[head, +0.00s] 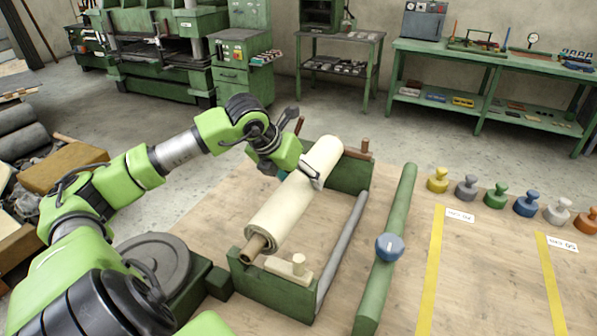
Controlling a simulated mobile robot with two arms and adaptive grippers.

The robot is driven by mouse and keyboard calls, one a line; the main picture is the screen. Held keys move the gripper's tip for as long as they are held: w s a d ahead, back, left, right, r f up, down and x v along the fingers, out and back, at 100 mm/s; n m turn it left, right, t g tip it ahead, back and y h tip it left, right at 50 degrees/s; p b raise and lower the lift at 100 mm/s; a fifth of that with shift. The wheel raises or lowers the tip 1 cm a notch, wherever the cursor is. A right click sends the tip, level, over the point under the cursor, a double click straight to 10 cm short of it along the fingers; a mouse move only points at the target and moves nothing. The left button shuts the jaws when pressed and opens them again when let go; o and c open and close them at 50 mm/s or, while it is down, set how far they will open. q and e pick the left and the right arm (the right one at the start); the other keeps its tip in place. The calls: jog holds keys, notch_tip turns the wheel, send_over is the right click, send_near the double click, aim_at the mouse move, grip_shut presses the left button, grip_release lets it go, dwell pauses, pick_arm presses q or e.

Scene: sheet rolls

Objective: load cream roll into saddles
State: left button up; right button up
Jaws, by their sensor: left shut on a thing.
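The cream roll (293,202) lies slantwise at the middle of the head view, with its brown core (256,246) sticking out at the near end. My left gripper (312,176) reaches from the left over the roll's far half and is shut on it. The green stand has a near end plate (272,292) and a far end plate (350,174), and the roll spans between them. A pale wooden latch piece (290,268) sits on the near plate. I cannot tell whether the core ends rest in the saddles. My right gripper is not in view.
A grey rod (342,255) and a green bar (392,235) with a blue knob (389,247) run right of the roll. Several coloured knobbed weights (495,196) stand farther right. A round dark plate (155,262) is at left. Bare wooden tabletop (480,270) lies at right.

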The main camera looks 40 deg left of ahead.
pick_arm(q)
jog(key=shift+w+f+p, duration=0.2)
jog(key=shift+f+p, duration=0.1)
jog(key=shift+f, duration=1.45)
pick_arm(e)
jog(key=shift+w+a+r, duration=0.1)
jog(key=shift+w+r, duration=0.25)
pick_arm(q)
jog(key=shift+f+b, duration=0.4)
jog(key=shift+b, duration=0.25)
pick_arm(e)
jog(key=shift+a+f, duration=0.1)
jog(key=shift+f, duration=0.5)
pick_arm(q)
jog(key=o, duration=1.8)
jog(key=shift+s+f, duration=0.2)
jog(key=shift+f, duration=0.15)
jog(key=o, duration=0.3)
jog(key=shift+s+d+r, duration=0.1)
jog(key=shift+s+r, duration=0.05)
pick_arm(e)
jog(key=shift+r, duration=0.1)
